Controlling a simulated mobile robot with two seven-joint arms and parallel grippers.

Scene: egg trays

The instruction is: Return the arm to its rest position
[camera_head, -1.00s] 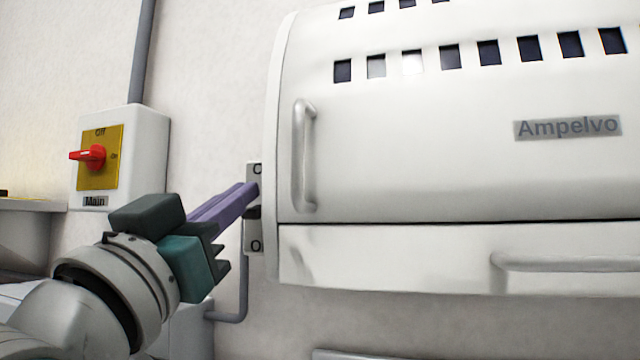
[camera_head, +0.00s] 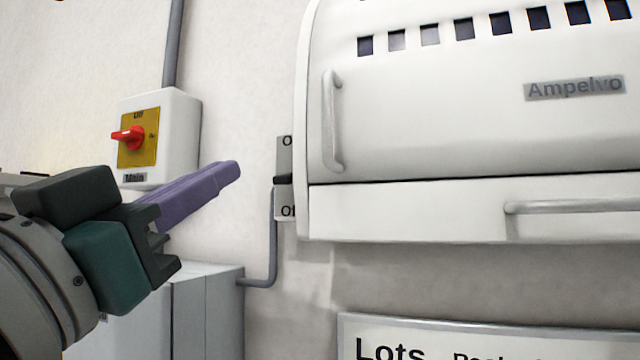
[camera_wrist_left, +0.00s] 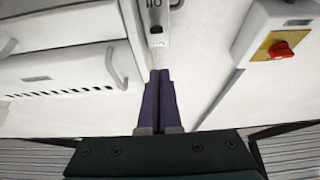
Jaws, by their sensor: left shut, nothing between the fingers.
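My left gripper (camera_head: 230,172) comes in from the left in the head view. Its purple fingers are shut together with nothing between them, and they point up and to the right. In the left wrist view the shut fingers (camera_wrist_left: 160,75) point toward that switch plate (camera_wrist_left: 156,22). My right gripper is not in view.
A main switch box (camera_head: 180,135) with a red knob (camera_head: 128,137) is on the wall behind the gripper. A white cabinet (camera_head: 205,310) stands below, with a grey pipe (camera_head: 272,240). A sign (camera_head: 480,335) reads "Lots".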

